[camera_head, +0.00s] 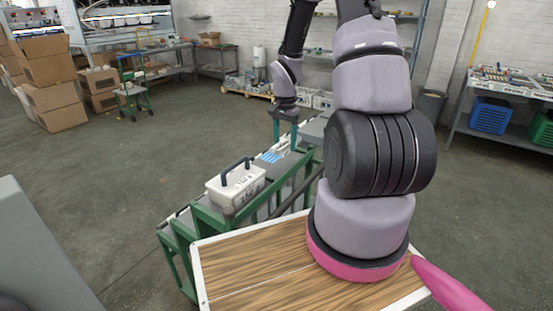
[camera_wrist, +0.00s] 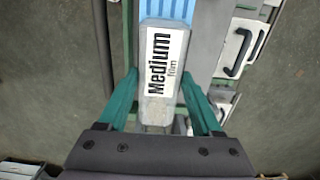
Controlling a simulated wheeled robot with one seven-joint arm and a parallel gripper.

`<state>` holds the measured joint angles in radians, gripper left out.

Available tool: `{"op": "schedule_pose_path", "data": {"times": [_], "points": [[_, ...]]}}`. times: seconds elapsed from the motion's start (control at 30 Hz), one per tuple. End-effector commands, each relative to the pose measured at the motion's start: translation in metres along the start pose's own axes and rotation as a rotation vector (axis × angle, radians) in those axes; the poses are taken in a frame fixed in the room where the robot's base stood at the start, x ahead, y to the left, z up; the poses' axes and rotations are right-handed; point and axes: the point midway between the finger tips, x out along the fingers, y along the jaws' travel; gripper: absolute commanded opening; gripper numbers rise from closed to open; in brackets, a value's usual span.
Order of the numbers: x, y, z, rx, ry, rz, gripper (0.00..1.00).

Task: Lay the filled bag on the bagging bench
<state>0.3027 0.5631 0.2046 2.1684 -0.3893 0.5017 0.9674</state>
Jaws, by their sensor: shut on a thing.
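My gripper (camera_head: 285,130) is low over a green-framed bench (camera_head: 304,160) with a grey top, beyond the white case. In the wrist view my gripper (camera_wrist: 159,78) has teal fingers on both sides of a long grey thing (camera_wrist: 157,112). That thing has a white label reading "Medium" and a blue ribbed part at the top of the picture. The fingers are shut on it. I cannot tell whether it is the filled bag, or whether it touches the bench below. Its far end is cut off by the picture edge. No other bag is clear to me.
A white case (camera_head: 236,187) with a dark handle stands on the green frame near me. Cardboard boxes (camera_head: 50,85) are stacked at the left. A green trolley (camera_head: 133,92) stands behind. The floor at left is clear.

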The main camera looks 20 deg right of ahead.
Motion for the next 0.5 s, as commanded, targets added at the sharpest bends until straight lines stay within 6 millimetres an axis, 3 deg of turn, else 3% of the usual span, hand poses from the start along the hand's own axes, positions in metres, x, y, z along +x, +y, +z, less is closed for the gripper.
{"op": "schedule_pose_path", "data": {"times": [0.5], "points": [[0.056,0.0,0.001,-0.001,-0.001,0.0,0.13]]}}
